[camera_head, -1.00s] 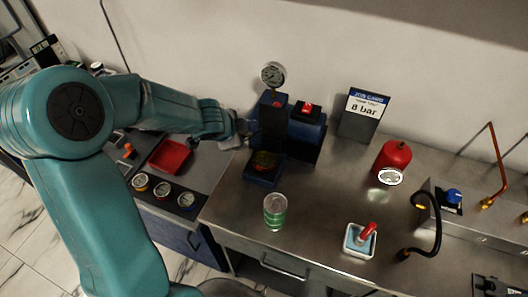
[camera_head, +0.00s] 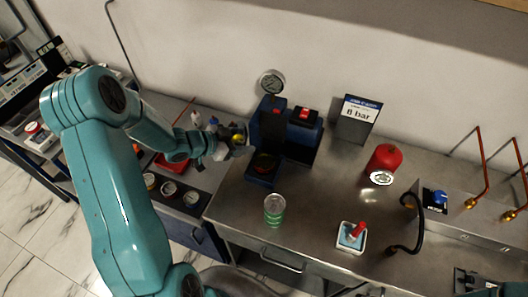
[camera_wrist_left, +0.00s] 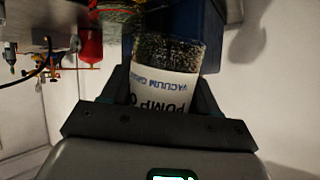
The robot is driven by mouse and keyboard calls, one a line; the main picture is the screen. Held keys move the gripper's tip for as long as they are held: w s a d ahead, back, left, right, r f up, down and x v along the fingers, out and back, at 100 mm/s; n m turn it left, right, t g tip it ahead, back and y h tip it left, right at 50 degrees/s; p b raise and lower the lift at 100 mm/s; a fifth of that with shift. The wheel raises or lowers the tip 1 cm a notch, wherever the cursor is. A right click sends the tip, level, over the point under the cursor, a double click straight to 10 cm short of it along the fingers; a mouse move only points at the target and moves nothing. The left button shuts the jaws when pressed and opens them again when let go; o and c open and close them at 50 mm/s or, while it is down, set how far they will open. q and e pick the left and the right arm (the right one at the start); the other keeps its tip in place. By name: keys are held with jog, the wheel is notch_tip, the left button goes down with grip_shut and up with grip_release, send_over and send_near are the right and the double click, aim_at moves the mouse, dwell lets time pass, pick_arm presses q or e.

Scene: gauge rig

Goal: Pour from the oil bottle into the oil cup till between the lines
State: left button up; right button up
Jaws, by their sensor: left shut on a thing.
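My left gripper (camera_head: 238,145) is shut on the oil bottle. In the left wrist view the oil bottle (camera_wrist_left: 165,95) has a white label reading "PUMP O…" and "VACUUM GRADE"; its lettering appears upside down. In the head view the bottle is hard to make out in the grip, left of the blue pump unit. The oil cup (camera_head: 274,212) is a clear glass with a green band, upright on the steel bench, to the lower right of the gripper and apart from it.
The blue unit (camera_head: 303,138) with a red switch stands beside the gripper, with a dial gauge (camera_head: 272,83) above it. A red canister (camera_head: 384,163), a white tray (camera_head: 341,246) and a black hose (camera_head: 418,225) are further right. Bench around the cup is clear.

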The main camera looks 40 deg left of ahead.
pick_arm(q)
jog(key=shift+a+f+n+t+h, duration=0.15)
jog(key=shift+f+n+t+h, duration=0.3)
jog(key=shift+t+h, duration=0.2)
jog(key=shift+r+h, duration=0.1)
jog(key=shift+h, duration=0.15)
jog(key=shift+s, duration=0.1)
